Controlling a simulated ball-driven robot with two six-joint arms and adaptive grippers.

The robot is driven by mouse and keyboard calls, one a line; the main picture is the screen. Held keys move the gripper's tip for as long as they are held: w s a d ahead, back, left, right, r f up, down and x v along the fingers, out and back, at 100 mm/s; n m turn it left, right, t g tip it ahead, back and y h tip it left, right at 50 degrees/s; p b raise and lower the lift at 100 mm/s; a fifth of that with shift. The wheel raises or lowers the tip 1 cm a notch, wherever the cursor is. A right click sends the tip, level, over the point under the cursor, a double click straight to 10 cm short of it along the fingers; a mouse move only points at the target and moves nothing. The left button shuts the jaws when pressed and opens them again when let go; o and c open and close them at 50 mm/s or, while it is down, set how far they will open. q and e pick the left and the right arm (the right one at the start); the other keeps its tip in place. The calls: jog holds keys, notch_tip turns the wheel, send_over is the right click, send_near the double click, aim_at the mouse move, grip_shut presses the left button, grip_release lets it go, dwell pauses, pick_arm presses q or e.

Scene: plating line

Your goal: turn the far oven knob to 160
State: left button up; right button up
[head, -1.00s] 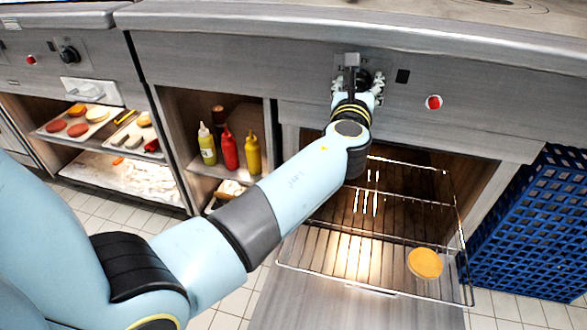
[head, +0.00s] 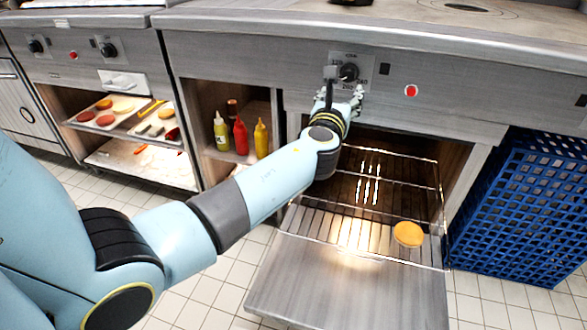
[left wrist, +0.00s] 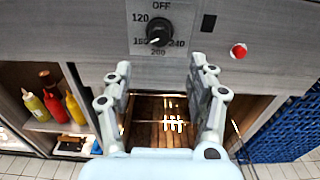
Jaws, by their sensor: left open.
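The oven knob (head: 348,72) is black and round, on a pale dial plate above the open oven. In the left wrist view the knob (left wrist: 158,33) shows whole, with OFF at the top, 120 and 160 on the left, 200 below and 240 on the right. A small pale mark on it seems to point lower left, towards 160. My left gripper (head: 341,94) is just below the knob. In the left wrist view its fingers (left wrist: 160,82) are spread, with nothing between them and apart from the knob. My right gripper is not in view.
The oven door (head: 350,295) hangs open below, with a wire rack (head: 330,240) pulled out and a round orange item (head: 408,234) on it. A blue crate (head: 520,215) stands at the right. Bottles (head: 241,137) stand on a shelf at left. A red light (head: 411,90) is right of the knob.

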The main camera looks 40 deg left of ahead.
pick_arm(q)
jog(key=s+f+n+g+h, duration=0.1)
jog(key=s+f+n+g, duration=0.2)
jog(key=f, duration=1)
jog(key=s+f+n+g+h+p, duration=0.1)
jog(key=s+f+n+g+h, duration=0.1)
jog(key=s+f+n, duration=0.6)
jog(key=shift+s+d+f+g, duration=0.4)
jog(key=shift+s+f+g, duration=0.5)
jog(key=shift+s+f, duration=1.8)
jog(key=shift+w, duration=0.1)
